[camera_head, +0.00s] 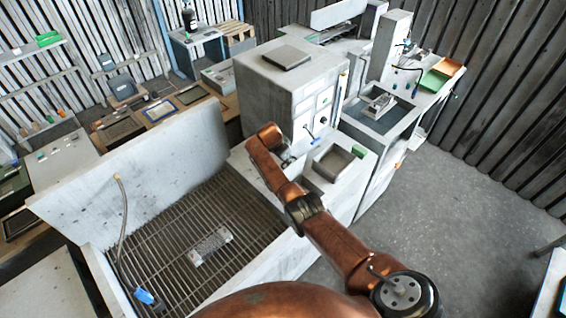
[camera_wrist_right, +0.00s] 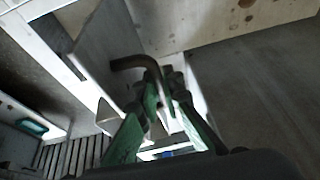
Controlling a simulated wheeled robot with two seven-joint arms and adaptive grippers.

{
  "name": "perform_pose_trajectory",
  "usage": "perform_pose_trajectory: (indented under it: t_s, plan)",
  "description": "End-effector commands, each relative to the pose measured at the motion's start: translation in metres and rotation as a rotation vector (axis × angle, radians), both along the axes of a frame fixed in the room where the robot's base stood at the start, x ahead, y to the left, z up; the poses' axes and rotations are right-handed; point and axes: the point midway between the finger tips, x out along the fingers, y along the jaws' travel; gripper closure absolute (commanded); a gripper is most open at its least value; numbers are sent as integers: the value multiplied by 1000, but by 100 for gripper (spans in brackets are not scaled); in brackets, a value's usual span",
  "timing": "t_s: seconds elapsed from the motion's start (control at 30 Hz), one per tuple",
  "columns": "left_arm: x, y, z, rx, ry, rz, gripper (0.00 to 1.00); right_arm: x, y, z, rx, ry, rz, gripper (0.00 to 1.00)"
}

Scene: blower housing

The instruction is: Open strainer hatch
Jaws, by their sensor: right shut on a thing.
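My right arm reaches across to the front of the white cabinet (camera_head: 280,85) in the head view; its gripper is mostly hidden there by the wrist. In the right wrist view my right gripper (camera_wrist_right: 160,82), with green fingers, is shut on a bent metal handle (camera_wrist_right: 128,62). A grey panel (camera_wrist_right: 105,42) stands beside the handle and looks like the strainer hatch. I cannot tell how far it is open or exactly where the handle joins it. My left gripper is not in view.
A slatted-floor basin (camera_head: 180,255) with a high white back wall lies left of my right arm. A perforated block (camera_head: 210,244) rests on its slats. A recessed tray (camera_head: 333,161) sits right of the wrist. Bare floor (camera_head: 455,190) lies at the right.

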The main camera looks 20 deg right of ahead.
Motion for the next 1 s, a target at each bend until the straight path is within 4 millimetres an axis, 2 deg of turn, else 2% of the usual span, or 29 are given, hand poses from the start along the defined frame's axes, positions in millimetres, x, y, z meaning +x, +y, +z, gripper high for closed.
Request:
perform_pose_trajectory:
  t_s: [0.3,0.33,0.43,0.73,0.87,1.0]
  plan:
    - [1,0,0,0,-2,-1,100,-1,-1,-1,0,1,-2,100]
    - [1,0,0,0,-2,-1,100,-1,-1,-1,0,1,-2,92]
    - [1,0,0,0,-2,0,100,-1,-1,-1,-1,2,-1,85]
    - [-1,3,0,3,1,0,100,0,1,1,0,0,1,85]
    - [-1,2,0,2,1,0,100,0,5,9,0,-1,2,85]
    - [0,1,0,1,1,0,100,-4,12,28,2,-5,1,85]
